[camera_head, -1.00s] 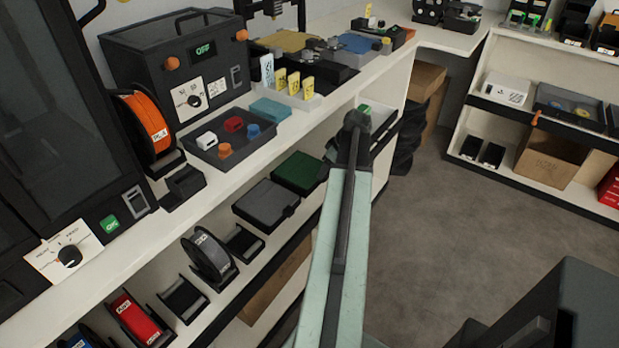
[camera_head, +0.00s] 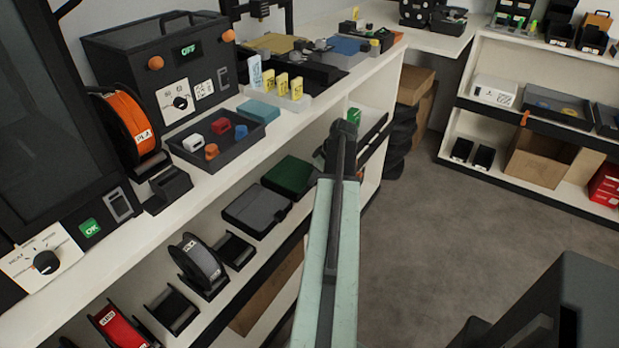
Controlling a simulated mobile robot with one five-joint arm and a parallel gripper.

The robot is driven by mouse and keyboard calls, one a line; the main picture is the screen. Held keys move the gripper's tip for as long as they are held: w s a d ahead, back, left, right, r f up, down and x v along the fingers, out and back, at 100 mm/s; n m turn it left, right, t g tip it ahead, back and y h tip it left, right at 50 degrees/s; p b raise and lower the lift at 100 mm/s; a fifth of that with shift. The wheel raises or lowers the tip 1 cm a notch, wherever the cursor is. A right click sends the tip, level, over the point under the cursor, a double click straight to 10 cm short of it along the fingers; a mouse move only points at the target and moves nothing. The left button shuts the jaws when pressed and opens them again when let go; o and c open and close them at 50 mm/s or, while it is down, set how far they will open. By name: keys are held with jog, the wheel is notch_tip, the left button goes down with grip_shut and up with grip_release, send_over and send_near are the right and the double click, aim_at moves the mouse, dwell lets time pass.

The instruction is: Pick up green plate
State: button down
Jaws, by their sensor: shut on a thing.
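The green plate (camera_head: 288,176) lies flat on the lower shelf, just right of a grey flat case. My arm reaches up from the bottom middle, and its dark end joint stands right of the plate. My gripper (camera_head: 320,157) shows only as a small grey part at the plate's right edge, mostly hidden behind the arm. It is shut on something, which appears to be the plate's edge. The fingertips and their contact are hidden. I cannot see any gap between plate and shelf.
The grey case (camera_head: 257,210) lies close left of the plate. Above, the worktop carries a dark tray (camera_head: 218,141) with small parts, and a white holder of yellow cards (camera_head: 280,97). Grey floor (camera_head: 440,250) is open to the right. A dark box-like shape fills the lower right.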

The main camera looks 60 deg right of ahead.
notch_tip(320, 180, up, 4)
jog(key=p, duration=0.3)
jog(key=shift+p, duration=0.4)
jog(key=s+a, duration=0.2)
jog(key=s, duration=1.4)
jog(key=shift+r+p, duration=0.4)
jog(key=shift+r, duration=0.05)
